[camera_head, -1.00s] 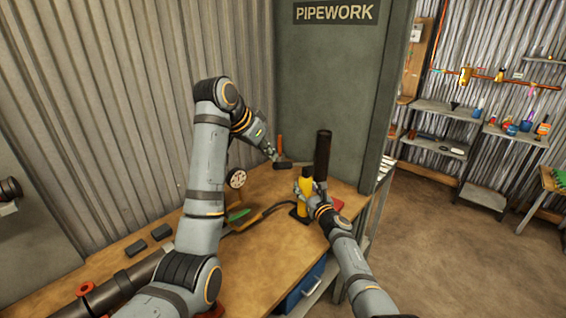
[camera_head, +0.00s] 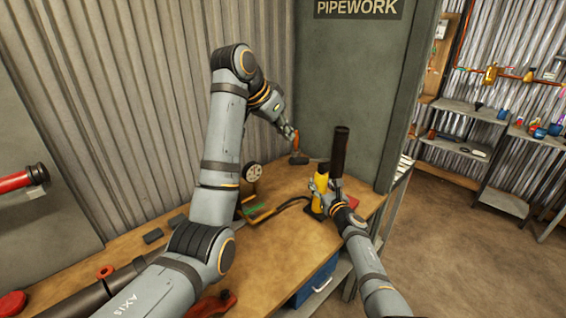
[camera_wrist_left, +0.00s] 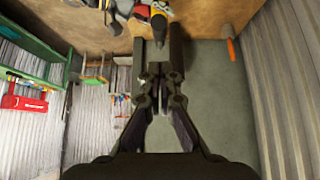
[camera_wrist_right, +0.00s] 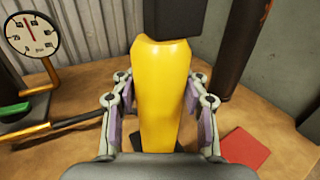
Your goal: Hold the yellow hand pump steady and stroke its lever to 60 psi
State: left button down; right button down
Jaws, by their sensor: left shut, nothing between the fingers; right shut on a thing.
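The yellow hand pump (camera_head: 320,181) stands upright near the bench's right end; its yellow body (camera_wrist_right: 160,95) fills the middle of the right wrist view, with a black block above it. My right gripper (camera_head: 328,197) is shut around this body, one finger on each side. My left gripper (camera_head: 293,133) is shut and empty, raised behind the pump near an orange-handled tool. In the left wrist view its fingertips (camera_wrist_left: 160,72) are together. A round white gauge (camera_head: 252,172) stands left of the pump; it also shows in the right wrist view (camera_wrist_right: 33,37), its value unreadable.
The orange-handled tool (camera_head: 297,142) stands on the bench against the wall. A dark upright cylinder (camera_head: 340,150) is close behind the pump. A red flat piece (camera_wrist_right: 243,148) lies to its right. Dark pipe (camera_head: 80,303) lies front left. The bench's middle front is mostly clear.

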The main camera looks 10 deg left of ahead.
aim_at(289, 161)
pick_arm(q)
jog(key=shift+s+a+f, duration=0.3)
jog(key=shift+s+f, duration=0.15)
jog(key=shift+f, duration=0.1)
jog(key=shift+x, duration=3.5)
jog(key=shift+f, duration=2.25)
